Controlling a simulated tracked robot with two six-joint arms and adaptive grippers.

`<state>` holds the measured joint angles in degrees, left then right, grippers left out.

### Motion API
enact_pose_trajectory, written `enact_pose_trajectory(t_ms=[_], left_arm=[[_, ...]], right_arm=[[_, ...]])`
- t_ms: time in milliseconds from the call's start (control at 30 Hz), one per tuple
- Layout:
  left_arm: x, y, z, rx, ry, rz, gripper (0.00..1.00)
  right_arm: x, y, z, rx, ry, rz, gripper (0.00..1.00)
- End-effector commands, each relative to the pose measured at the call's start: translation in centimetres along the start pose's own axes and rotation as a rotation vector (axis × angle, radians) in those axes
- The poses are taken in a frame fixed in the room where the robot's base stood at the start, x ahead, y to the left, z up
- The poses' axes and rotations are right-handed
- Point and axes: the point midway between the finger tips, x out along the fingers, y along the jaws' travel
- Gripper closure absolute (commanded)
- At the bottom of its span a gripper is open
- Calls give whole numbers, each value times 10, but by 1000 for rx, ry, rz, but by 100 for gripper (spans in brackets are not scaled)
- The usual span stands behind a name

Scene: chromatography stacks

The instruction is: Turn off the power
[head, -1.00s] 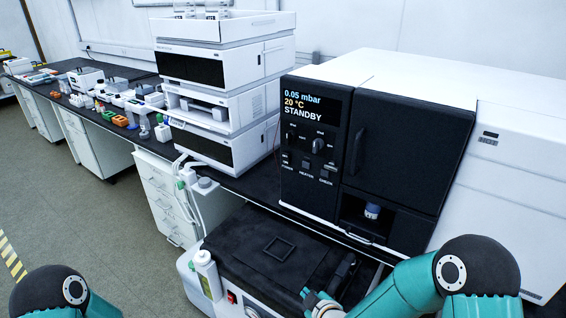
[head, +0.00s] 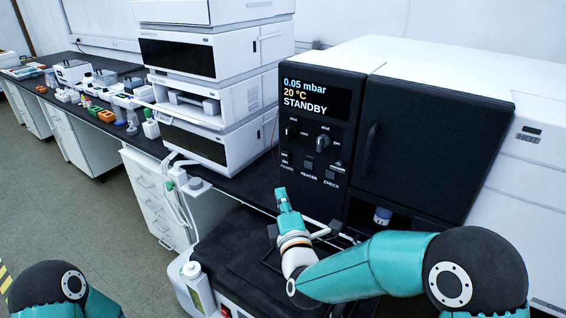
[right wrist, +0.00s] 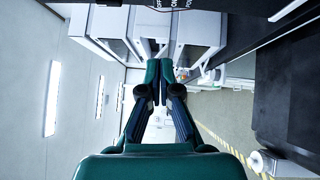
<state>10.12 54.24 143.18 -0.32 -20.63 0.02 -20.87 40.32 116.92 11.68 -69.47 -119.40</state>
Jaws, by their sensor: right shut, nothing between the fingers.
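The black front panel (head: 306,207) belongs to a white and black instrument. Its display (head: 316,97) reads 0.05 mbar, 20 °C and STANDBY. The small power switch (head: 286,157) sits at the panel's lower left, above a power label; its position is too small to tell. My right gripper (head: 281,194) is shut and empty, a little below the power switch in the head view; I cannot tell whether it touches the panel. In the right wrist view its shut fingertips (right wrist: 155,70) point up the picture, and OFF and ON lettering (right wrist: 179,28) shows at the top edge. My left gripper is out of view.
A rotary knob (head: 322,143) and the heater and check controls (head: 309,166) lie right of the power switch. A door handle (head: 370,150) stands out farther right. A white module stack (head: 215,100) is at left. A white bottle (head: 197,285) stands at the lower left.

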Motion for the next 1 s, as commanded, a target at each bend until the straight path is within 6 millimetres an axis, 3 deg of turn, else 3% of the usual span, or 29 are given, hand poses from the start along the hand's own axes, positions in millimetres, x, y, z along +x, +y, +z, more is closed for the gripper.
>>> enact_pose_trajectory(t_ms=[267,833,1000], left_arm=[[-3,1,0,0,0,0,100],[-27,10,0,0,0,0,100],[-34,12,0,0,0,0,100]], right_arm=[[10,0,2,1,-4,-1,100],[104,0,4,2,-5,-2,100],[120,0,24,2,-6,-3,100]])
